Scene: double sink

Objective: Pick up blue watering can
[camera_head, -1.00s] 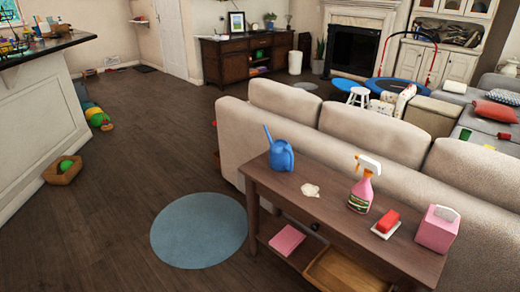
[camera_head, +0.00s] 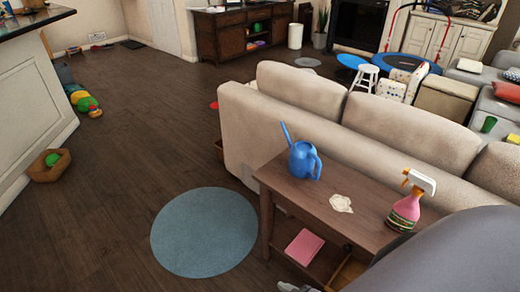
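The blue watering can (camera_head: 304,161) stands upright on the left end of the brown wooden console table (camera_head: 318,206) behind the sofa. Its spout points up and to the left, and its handle is on the right. Nothing touches the can. A large grey part of my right arm covers the lower right corner and hides the right end of the table. A small grey piece shows at the bottom edge, left of that arm; I cannot tell whether it belongs to my gripper. My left gripper is not in view.
A pink spray bottle (camera_head: 408,208) and a white crumpled item (camera_head: 341,203) share the tabletop. A pink item (camera_head: 304,247) lies on the lower shelf. The beige sofa (camera_head: 300,90) backs the table. Open wood floor and a round blue rug (camera_head: 203,232) lie left.

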